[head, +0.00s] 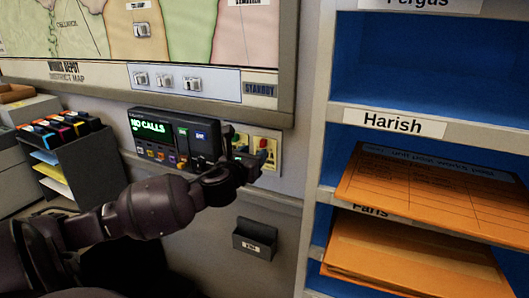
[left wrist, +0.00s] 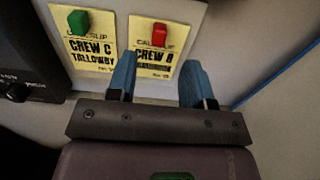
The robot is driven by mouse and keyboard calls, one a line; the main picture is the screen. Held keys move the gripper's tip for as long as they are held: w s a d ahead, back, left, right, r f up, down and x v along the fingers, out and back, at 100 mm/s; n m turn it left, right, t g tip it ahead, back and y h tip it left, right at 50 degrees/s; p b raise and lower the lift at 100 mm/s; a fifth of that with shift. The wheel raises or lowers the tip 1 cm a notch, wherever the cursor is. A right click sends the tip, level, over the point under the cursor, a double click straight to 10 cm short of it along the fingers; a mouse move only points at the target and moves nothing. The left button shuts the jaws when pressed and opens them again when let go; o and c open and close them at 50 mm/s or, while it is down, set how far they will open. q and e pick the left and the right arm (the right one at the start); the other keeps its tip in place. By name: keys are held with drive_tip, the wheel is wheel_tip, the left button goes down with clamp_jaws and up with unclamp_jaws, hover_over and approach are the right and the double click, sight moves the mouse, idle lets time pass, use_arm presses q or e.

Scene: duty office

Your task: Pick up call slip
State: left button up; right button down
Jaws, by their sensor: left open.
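Two yellow call slips hang side by side on a pale panel. My right gripper is not in view.
A black call unit (head: 158,127) reading "NO CALLS" is mounted just left of the slips. A small dark holder (head: 254,241) is below them. Blue-backed shelves (head: 395,123) with orange folders (head: 420,190) stand at right, a folder rack (head: 88,165) at left.

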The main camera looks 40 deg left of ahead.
sight(262, 144)
use_arm(q)
drive_tip(key=shift+w+a+r, duration=0.15)
drive_tip(key=shift+w, duration=0.3)
drive_tip(key=shift+x, duration=2.25)
drive_tip(key=shift+s+r, duration=0.1)
drive_tip(key=shift+c, duration=0.3)
clamp_jaws()
